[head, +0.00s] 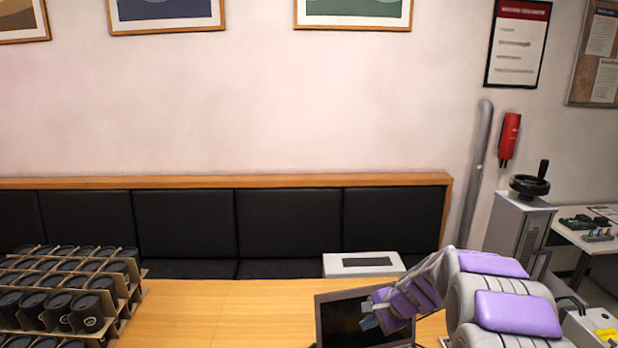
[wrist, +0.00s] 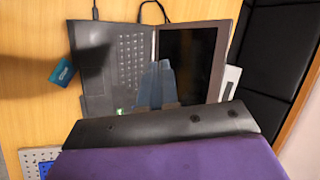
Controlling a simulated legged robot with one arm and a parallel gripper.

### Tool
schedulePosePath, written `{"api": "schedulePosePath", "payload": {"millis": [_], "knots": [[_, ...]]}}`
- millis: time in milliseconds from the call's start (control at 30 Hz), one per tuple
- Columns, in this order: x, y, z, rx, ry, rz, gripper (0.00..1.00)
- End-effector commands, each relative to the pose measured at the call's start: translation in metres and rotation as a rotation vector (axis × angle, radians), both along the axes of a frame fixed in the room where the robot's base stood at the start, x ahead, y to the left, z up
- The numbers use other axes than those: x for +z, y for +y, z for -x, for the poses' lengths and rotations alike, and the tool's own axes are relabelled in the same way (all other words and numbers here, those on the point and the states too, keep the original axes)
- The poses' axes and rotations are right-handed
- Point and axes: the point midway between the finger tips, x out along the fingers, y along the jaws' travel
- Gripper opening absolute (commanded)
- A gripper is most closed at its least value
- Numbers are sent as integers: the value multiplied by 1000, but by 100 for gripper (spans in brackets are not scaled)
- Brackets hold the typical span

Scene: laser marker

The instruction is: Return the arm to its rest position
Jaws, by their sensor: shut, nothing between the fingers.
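My gripper (head: 370,313) is at the end of my grey and purple arm at the lower right of the head view, in front of an open laptop (head: 335,322). In the wrist view my gripper (wrist: 157,72) shows as two blue-grey fingers close together, with nothing between them. The laptop (wrist: 98,60) lies open below the fingers, its keyboard at left and dark screen at right. The fingers overlap the laptop in the picture; I cannot tell the gap between them.
A wooden table (head: 215,305) carries a divided rack of black cups (head: 125,285) at left. A white box (head: 340,268) stands behind the laptop by the black bench (head: 185,225). A small blue item (wrist: 62,74) lies beside the laptop. The table's middle is clear.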

Motion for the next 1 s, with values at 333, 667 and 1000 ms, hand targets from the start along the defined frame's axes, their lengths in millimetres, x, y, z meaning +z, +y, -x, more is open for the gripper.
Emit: {"api": "schedulePosePath", "payload": {"millis": [333,667,1000], "knots": [[53,45,129,352,46,147,0],[78,54,261,662,104,292,0],[83,34,392,950,187,437,0]]}}
